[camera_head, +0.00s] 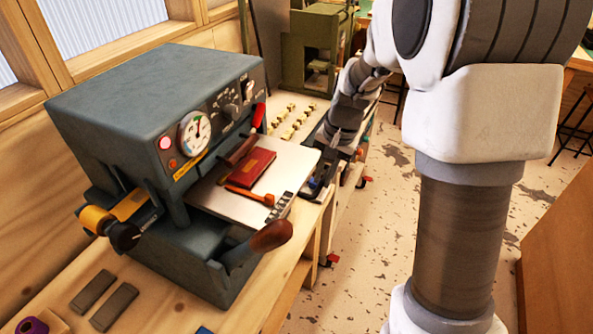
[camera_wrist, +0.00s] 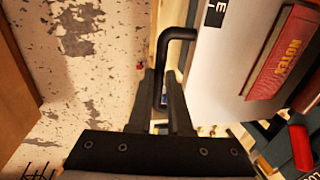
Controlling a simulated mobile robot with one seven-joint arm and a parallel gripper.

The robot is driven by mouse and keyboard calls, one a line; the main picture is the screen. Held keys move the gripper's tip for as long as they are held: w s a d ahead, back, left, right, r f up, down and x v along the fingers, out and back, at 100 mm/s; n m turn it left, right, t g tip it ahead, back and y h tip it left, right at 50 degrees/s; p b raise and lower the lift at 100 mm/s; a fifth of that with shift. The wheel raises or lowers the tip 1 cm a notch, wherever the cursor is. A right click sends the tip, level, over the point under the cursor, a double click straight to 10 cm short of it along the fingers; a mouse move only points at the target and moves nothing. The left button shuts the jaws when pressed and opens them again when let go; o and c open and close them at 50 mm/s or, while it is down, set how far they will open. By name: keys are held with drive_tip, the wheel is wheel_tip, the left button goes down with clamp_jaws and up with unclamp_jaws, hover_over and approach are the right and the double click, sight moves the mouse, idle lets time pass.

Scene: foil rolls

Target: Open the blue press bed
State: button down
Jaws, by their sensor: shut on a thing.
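The blue-grey press (camera_head: 150,100) stands on the wooden bench at left in the head view. Its pale flat bed (camera_head: 222,202) sticks out of the front toward the right, with a dark red book (camera_head: 250,167) lying on it. In the wrist view the bed (camera_wrist: 217,70) fills the right side, with the book (camera_wrist: 281,62) on it. A black bent handle (camera_wrist: 177,35) joins the bed's edge. My gripper (camera_wrist: 162,88) is shut on this handle, its fingers on either side of the bar. In the head view my gripper (camera_head: 325,172) is at the bed's right edge, partly hidden.
A wooden-handled lever (camera_head: 271,236) juts out at the press's lower front. A green machine (camera_head: 318,45) and several small brass pieces (camera_head: 290,118) are behind. Two grey bars (camera_head: 105,295) lie on the bench. The speckled floor (camera_head: 365,245) beside the bench is open.

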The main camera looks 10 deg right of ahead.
drive_tip(key=s+d, duration=0.3)
drive_tip(key=d, duration=0.3)
drive_tip(key=shift+s+b, duration=0.4)
drive_tip(key=shift+b, duration=0.05)
drive_tip(key=c, duration=1.1)
unclamp_jaws()
drive_tip(key=shift+r, duration=0.15)
drive_tip(key=d+r, duration=0.1)
drive_tip(key=r, duration=0.4)
drive_tip(key=s+r, duration=0.1)
drive_tip(key=r, duration=0.5)
drive_tip(key=d+r+p, duration=0.1)
drive_tip(key=r, duration=0.5)
drive_tip(key=shift+s+d, duration=0.3)
drive_tip(key=shift+s, duration=0.1)
